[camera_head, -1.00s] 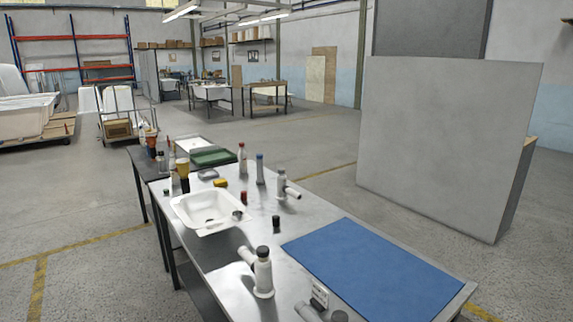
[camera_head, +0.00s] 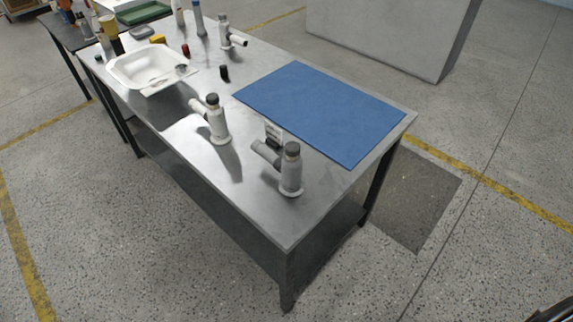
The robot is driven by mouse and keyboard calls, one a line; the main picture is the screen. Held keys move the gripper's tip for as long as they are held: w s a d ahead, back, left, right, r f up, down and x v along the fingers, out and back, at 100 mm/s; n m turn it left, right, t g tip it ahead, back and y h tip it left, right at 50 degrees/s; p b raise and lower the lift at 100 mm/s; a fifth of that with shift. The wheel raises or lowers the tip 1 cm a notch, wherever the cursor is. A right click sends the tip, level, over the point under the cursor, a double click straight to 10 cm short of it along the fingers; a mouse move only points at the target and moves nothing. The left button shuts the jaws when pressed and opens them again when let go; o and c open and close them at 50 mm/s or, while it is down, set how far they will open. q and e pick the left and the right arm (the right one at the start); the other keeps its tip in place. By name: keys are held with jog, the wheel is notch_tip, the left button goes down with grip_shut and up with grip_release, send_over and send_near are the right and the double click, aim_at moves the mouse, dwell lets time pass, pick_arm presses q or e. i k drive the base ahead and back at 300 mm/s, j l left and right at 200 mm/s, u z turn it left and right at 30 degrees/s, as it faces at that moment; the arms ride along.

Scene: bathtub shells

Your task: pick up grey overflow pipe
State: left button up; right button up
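A grey overflow pipe (camera_head: 290,172) stands upright near the front right corner of the metal table, its side branch pointing left and back. A white pipe (camera_head: 218,125) of similar shape with a dark cap stands to its left. Another white pipe (camera_head: 225,33) with a side branch stands at the back of the table. A small label card (camera_head: 273,130) stands just behind the grey pipe and is partly hidden by it. Neither of my grippers is recognisable; only a dark edge of something shows at the bottom right corner.
A blue mat (camera_head: 325,105) lies flat and bare on the metal table (camera_head: 262,210). A white basin (camera_head: 150,65), a small black cylinder (camera_head: 224,73) and bottles stand further left. A large grey block (camera_head: 390,30) stands behind. The floor in front is clear.

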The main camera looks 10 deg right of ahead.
aim_at(291, 186)
jog(key=z, duration=0.4)
jog(key=i+j+z, duration=0.1)
jog(key=j+z, duration=0.4)
jog(key=z, duration=0.25)
jog(key=j+z, duration=0.35)
jog(key=k+j+z, duration=0.1)
jog(key=j+z, duration=0.2)
jog(key=j, duration=1.1)
jog(key=k, duration=0.5)
